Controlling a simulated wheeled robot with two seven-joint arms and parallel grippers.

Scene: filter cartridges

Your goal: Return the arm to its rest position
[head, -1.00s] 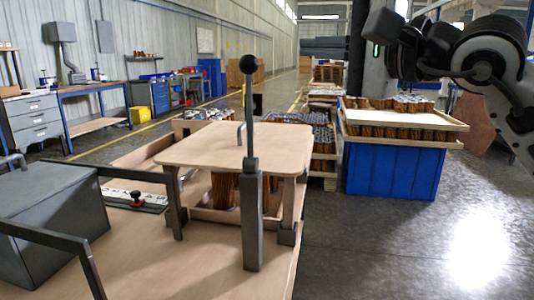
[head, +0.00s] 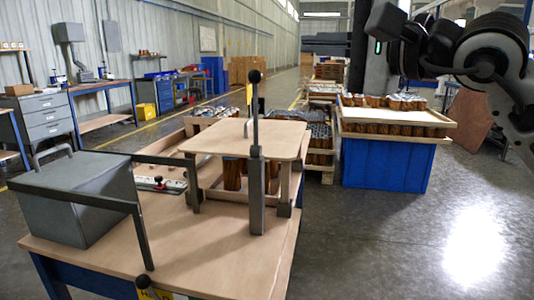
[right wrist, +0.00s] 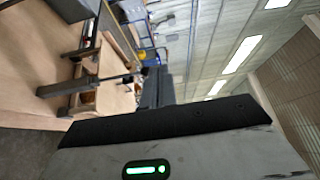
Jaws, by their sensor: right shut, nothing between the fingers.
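My right arm (head: 485,60) is raised at the upper right of the head view, folded and clear of the tables. Its gripper (head: 385,22) is at the arm's left end, high above the floor, and holds nothing. In the right wrist view the dark shut fingers (right wrist: 157,86) point away from the pale gripper body, with no object between them. My left gripper is not in view.
A wooden workbench (head: 210,250) carries a grey box (head: 85,195) with a handle, a dark frame and a wooden stand (head: 235,140) with a ball-topped lever (head: 256,150). A blue crate (head: 385,165) with cartridges stands at right. Floor at lower right is clear.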

